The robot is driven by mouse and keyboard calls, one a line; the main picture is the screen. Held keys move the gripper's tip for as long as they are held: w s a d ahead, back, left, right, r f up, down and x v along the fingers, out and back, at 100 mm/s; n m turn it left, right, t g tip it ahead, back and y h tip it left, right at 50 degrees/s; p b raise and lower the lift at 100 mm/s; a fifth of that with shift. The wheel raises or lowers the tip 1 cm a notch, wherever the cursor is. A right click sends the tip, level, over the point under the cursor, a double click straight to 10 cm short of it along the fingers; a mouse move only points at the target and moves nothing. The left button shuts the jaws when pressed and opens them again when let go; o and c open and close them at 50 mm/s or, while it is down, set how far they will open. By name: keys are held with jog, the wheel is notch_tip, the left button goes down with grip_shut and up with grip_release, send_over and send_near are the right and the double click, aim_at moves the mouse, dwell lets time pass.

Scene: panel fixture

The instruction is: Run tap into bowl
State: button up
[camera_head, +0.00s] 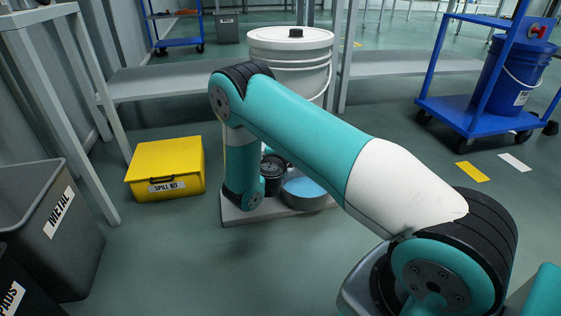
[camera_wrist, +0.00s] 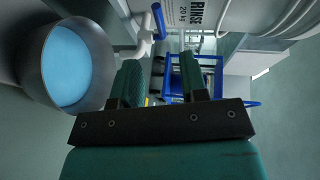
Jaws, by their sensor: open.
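A round grey metal bowl (camera_head: 309,199) stands on a pale slab (camera_head: 236,213) below the white bucket (camera_head: 318,55). A flat light-blue surface fills its inside. In the wrist view the bowl (camera_wrist: 42,67) is at the left, apart from my gripper. A white tap (camera_wrist: 144,46) with a blue lever (camera_wrist: 158,20) sits at the top centre of the wrist view, by the bucket marked RINSE (camera_wrist: 208,14). My gripper (camera_wrist: 160,62) is open and empty, with the lever beyond its fingertips. No stream shows. In the head view my arm hides the tap and much of the bucket's front.
A yellow spill kit box (camera_head: 166,168) sits on the floor left of the slab. A grey metal bin (camera_head: 50,225) is at the far left. A blue cart (camera_head: 470,117) with a blue bucket (camera_head: 512,75) stands at the right. Open floor lies in front.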

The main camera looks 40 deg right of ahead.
jog(key=shift+b+v, duration=0.9)
jog(key=shift+b, duration=1.45)
jog(key=shift+s+d, duration=0.1)
